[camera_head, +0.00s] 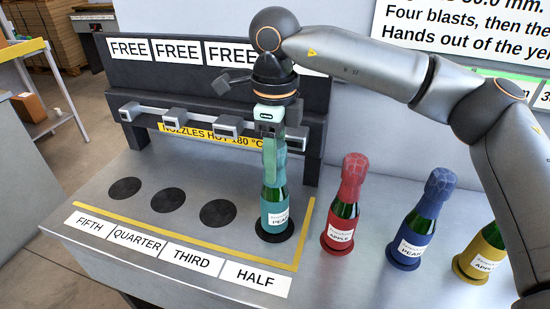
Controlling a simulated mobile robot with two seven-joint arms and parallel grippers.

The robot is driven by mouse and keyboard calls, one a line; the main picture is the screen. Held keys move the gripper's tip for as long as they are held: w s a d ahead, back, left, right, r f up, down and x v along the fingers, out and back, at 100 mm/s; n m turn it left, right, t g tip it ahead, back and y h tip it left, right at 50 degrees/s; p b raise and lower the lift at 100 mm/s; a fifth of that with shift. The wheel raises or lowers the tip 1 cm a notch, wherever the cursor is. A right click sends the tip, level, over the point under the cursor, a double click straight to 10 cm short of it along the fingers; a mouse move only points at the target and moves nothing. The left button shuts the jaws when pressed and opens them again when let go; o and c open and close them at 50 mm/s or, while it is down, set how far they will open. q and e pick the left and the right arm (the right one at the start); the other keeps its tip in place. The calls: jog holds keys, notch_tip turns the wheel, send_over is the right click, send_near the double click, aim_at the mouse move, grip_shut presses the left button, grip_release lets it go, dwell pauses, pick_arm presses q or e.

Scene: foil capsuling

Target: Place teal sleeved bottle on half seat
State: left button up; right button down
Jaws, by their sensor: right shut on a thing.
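The teal sleeved bottle (275,210) is upright over the black disc of the half seat (289,235), in line with the HALF label (255,279). Its base looks to be at the disc, but I cannot tell whether it bears on it. My right gripper (273,150) points down from above and is shut on the bottle's upper part. The gripper hides part of the bottle's neck and top. My left gripper is not in view.
Empty black discs mark the fifth (124,188), quarter (168,199) and third (217,213) seats. A nozzle rail (190,121) runs behind them. Red (341,210), blue (414,230) and yellow (483,256) sleeved bottles stand to the right. A yellow line (190,241) edges the seats.

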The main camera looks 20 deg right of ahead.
jog(key=shift+f, duration=0.1)
jog(key=shift+c, duration=1.9)
grip_release()
notch_tip(320, 180, up, 12)
jog(key=shift+r+p, duration=0.1)
jog(key=shift+p, duration=0.2)
